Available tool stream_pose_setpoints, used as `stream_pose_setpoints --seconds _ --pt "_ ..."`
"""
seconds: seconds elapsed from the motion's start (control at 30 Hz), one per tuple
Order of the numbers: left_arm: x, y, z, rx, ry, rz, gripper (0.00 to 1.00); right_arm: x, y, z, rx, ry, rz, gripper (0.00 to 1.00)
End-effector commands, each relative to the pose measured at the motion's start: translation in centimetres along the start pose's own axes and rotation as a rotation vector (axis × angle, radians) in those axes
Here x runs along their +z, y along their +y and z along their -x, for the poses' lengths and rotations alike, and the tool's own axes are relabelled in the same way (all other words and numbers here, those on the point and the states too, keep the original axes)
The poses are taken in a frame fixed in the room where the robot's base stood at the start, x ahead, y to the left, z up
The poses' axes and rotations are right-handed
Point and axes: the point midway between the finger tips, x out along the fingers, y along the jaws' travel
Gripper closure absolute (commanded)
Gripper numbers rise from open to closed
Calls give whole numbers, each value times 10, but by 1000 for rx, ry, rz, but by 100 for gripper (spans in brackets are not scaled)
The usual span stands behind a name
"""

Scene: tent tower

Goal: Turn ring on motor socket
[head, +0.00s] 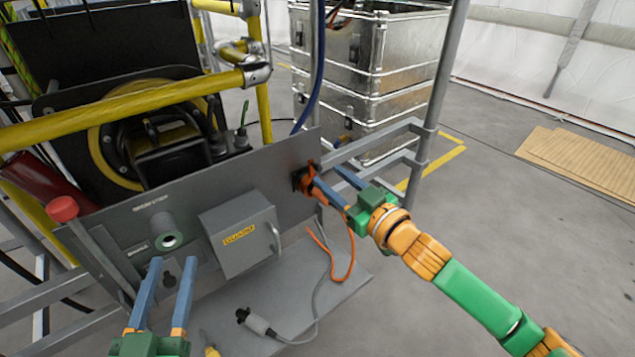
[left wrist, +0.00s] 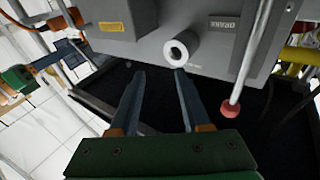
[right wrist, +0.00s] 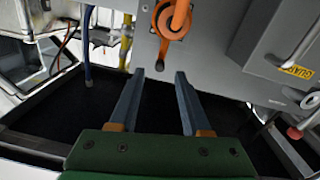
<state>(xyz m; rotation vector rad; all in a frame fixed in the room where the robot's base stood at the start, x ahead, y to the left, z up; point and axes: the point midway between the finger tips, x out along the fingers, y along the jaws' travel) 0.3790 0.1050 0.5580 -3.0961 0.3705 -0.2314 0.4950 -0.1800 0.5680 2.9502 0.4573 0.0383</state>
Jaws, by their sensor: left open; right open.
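An orange ring and plug (head: 306,180) sit on a socket at the right end of the grey panel (head: 285,160). They also show at the top of the right wrist view (right wrist: 170,20). My right gripper (head: 328,176) is open, its fingertips close to the orange plug; nothing shows between its fingers. A grey round socket (head: 167,232) with a light rim and dark hole sticks out of the panel's left part. My left gripper (head: 172,264) is open and empty just below it. The left wrist view shows this socket (left wrist: 182,48) just beyond the fingertips. I cannot read which socket is the motor one.
A grey box with a yellow label (head: 240,238) stands out from the panel between my grippers. A red-knobbed lever (head: 63,209) is at the left. Metal cases (head: 360,80) stand behind.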

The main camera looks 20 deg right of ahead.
Motion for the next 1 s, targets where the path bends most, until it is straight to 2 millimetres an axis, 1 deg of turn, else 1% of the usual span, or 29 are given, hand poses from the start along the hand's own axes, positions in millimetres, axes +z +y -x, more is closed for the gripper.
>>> stream_pose_setpoints --seconds 0.1,0.2,0.3,0.43,0.7,0.73,0.9,1.0 --pt "-27 4 1 9 153 -1 53 0 0 -19 2 3 -2 52" --pt "-48 6 5 15 263 -1 53 1 0 -30 2 1 -2 52" --pt "-63 7 10 19 347 -1 53 1 0 -39 1 0 -2 52" --pt "-75 9 14 22 408 -1 53 1 0 -45 0 -1 -2 52" --pt "-78 9 15 23 423 -1 53 1 0 -46 1 -2 -1 52" --pt "-78 9 15 23 423 -1 53 1 0 -46 1 -2 -1 55" --pt "-77 9 15 23 422 -1 53 1 0 -46 1 -2 -1 100" --pt "-77 9 15 23 421 -1 53 1 0 -46 1 -2 -1 100"
